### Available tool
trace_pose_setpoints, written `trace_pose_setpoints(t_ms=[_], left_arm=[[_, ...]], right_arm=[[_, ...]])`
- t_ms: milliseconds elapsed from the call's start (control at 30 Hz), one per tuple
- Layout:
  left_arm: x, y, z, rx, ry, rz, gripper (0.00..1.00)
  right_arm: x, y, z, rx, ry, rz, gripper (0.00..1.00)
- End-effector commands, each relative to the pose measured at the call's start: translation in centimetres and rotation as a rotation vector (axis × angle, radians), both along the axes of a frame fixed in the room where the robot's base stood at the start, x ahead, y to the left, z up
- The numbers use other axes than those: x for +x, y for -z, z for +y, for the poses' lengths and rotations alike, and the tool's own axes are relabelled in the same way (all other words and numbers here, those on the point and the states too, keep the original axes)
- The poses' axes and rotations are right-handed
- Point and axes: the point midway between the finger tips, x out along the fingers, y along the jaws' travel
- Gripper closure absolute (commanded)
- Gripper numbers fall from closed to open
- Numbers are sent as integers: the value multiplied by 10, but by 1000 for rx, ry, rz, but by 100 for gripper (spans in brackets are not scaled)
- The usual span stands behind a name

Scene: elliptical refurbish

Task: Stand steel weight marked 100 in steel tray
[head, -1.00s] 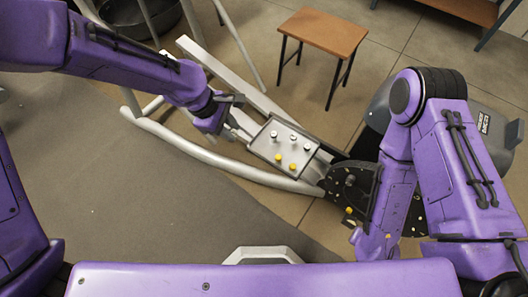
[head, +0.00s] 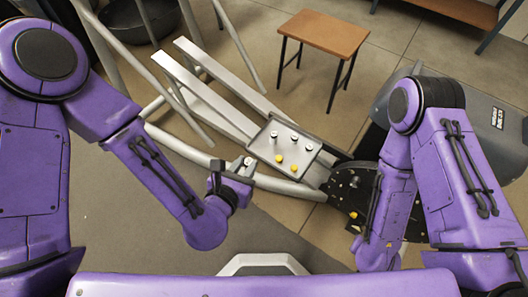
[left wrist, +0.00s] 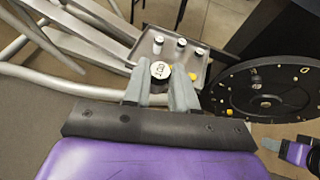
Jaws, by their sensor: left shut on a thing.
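My left gripper (head: 232,172) is shut on a steel weight (head: 249,161), left of and nearer to me than the tray. In the left wrist view the held weight (left wrist: 160,70) shows its round pale top with a dark marking between the fingers (left wrist: 158,92). The steel tray (head: 262,135) is a shallow grey rectangle; it also shows in the left wrist view (left wrist: 146,48). Several small weights stand in it, silver ones (head: 294,141) and yellow ones (head: 279,158). The held weight is apart from the tray. My right gripper (left wrist: 275,146) is only partly visible, at the right.
A black disc (left wrist: 265,90) with pale marks stands right of the tray. Grey rails (head: 215,95) run up-left from it, with a curved tube (head: 180,145) alongside. A wooden stool (head: 322,35) stands behind. The tray's near middle has some free room.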

Motion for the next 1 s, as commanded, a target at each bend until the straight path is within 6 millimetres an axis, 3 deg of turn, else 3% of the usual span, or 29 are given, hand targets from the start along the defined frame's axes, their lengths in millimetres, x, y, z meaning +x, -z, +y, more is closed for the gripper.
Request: trace_pose_setpoints(t_ms=[333,400,500,633,867,1000], left_arm=[[46,36,-13,-8,-17,-14,100],[66,32,-20,-3,-15,-10,100],[92,49,-28,0,-15,-9,100],[113,77,-34,-1,-14,-7,100],[131,98,-39,-2,-15,-8,100],[133,124,-41,0,-12,-5,100]], right_arm=[[0,99,0,0,0,0,57],[0,85,0,0,-1,1,57],[0,89,0,0,0,0,57],[0,98,0,0,0,0,57],[0,103,0,0,0,0,57],[0,111,0,0,0,0,57]])
